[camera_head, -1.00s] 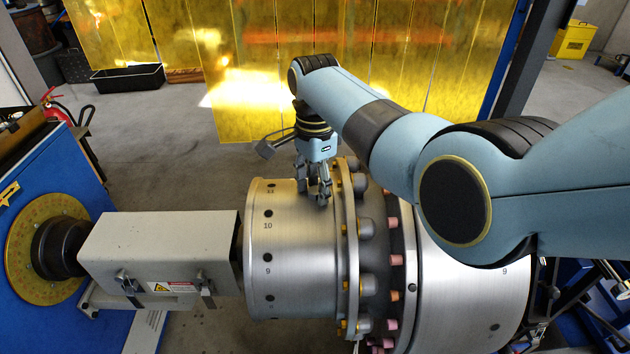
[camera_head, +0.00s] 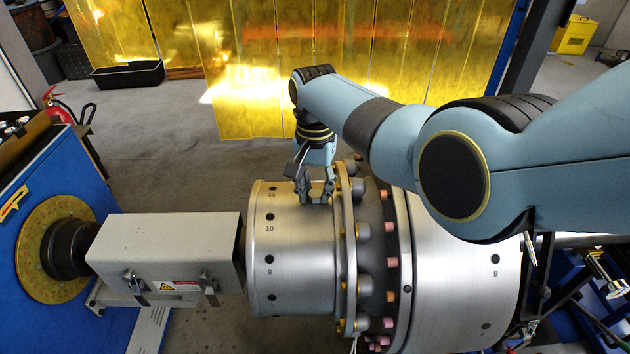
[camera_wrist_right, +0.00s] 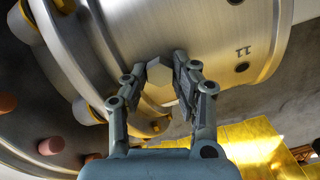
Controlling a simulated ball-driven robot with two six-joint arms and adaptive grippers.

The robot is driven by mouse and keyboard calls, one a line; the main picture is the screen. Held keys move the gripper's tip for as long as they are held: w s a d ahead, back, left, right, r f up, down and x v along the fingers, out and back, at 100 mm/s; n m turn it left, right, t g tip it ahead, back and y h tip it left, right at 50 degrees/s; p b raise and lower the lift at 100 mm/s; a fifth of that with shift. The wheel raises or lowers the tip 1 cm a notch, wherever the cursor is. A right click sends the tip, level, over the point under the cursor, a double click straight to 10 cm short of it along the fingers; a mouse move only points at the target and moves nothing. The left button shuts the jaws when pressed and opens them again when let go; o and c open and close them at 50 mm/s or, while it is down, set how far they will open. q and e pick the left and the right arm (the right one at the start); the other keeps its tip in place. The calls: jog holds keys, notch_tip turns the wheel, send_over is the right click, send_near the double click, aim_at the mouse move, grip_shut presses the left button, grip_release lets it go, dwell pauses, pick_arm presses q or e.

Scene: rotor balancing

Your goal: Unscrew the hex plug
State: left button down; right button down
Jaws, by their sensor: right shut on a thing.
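My right gripper (camera_head: 317,199) reaches down from above onto the top of the silver rotor drum (camera_head: 300,245), beside its flange. In the right wrist view, the gripper's (camera_wrist_right: 159,72) two fingers are closed on opposite sides of a pale metal hex plug (camera_wrist_right: 159,88). The plug sits at the drum's surface, near the stamped number 11; I cannot tell how far it is threaded in. In the head view the fingers hide the plug. My left gripper is not in view.
A grey housing (camera_head: 165,250) with a warning label stands left of the drum. Yellow strip curtains (camera_head: 270,100) hang behind. Open floor lies beyond the drum.

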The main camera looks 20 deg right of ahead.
jog(key=n+p, duration=0.1)
jog(key=n, duration=0.4)
jog(key=shift+r+n, duration=0.1)
jog(key=shift+n, duration=0.3)
jog(key=n, duration=0.4)
jog(key=shift+p, duration=0.4)
jog(key=shift+n, duration=0.4)
jog(key=n+p, duration=0.1)
jog(key=n, duration=0.9)
jog(key=shift+n, duration=0.4)
jog(key=n, duration=0.5)
jog(key=shift+p, duration=0.35)
jog(key=shift+n, duration=1.2)
